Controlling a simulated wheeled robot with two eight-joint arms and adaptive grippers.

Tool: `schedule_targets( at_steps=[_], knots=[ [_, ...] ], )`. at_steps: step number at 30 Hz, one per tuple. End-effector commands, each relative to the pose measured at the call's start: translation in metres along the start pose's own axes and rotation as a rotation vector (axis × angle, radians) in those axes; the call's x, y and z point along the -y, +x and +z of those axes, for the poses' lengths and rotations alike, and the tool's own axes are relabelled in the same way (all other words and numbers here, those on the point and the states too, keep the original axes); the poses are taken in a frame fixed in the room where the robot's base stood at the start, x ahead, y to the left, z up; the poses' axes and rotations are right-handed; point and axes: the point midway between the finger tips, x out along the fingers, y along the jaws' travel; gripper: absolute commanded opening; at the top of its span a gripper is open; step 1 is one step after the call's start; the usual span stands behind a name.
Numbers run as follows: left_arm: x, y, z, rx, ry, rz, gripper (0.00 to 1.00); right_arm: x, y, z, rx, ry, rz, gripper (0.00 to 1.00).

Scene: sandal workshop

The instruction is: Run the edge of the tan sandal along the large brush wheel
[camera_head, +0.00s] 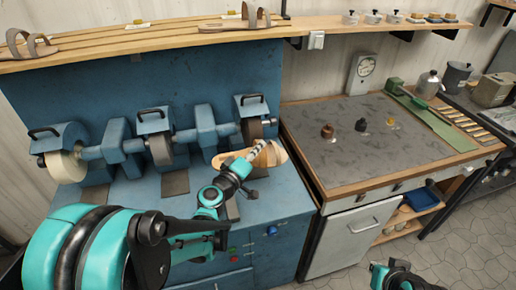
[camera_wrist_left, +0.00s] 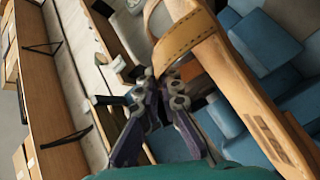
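The tan sandal (camera_head: 276,154) is held up by my left gripper (camera_head: 250,160), just in front of the right-hand dark brown wheel (camera_head: 252,129) on the blue machine. In the wrist view, the sandal (camera_wrist_left: 238,82) slants across the right side, with its stitched strap (camera_wrist_left: 188,36) towards the top. The fingers (camera_wrist_left: 162,88) look closed at the strap's edge; their exact grip is partly hidden. Whether the sandal touches the wheel cannot be told. My right gripper (camera_head: 392,276) is low at the bottom right, away from the machine; its fingers are unclear.
The machine (camera_head: 120,145) also carries a cream wheel (camera_head: 65,166) and a middle brown wheel (camera_head: 161,148). A wooden shelf (camera_head: 150,40) with other sandals runs above. A grey-topped bench (camera_head: 400,150) with small knobs stands to the right. Tiled floor (camera_head: 470,240) is free at lower right.

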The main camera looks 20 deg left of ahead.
Motion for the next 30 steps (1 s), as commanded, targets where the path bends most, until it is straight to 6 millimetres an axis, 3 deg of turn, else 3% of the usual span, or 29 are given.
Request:
schedule_targets(
  at_steps=[30],
  knots=[
    [0.006, -0.011, -0.011, -0.001, -0.014, 0.007, 0.0, 0.0, 0.001, 0.001, 0.0, 0.0, 0.0, 0.0]
  ],
)
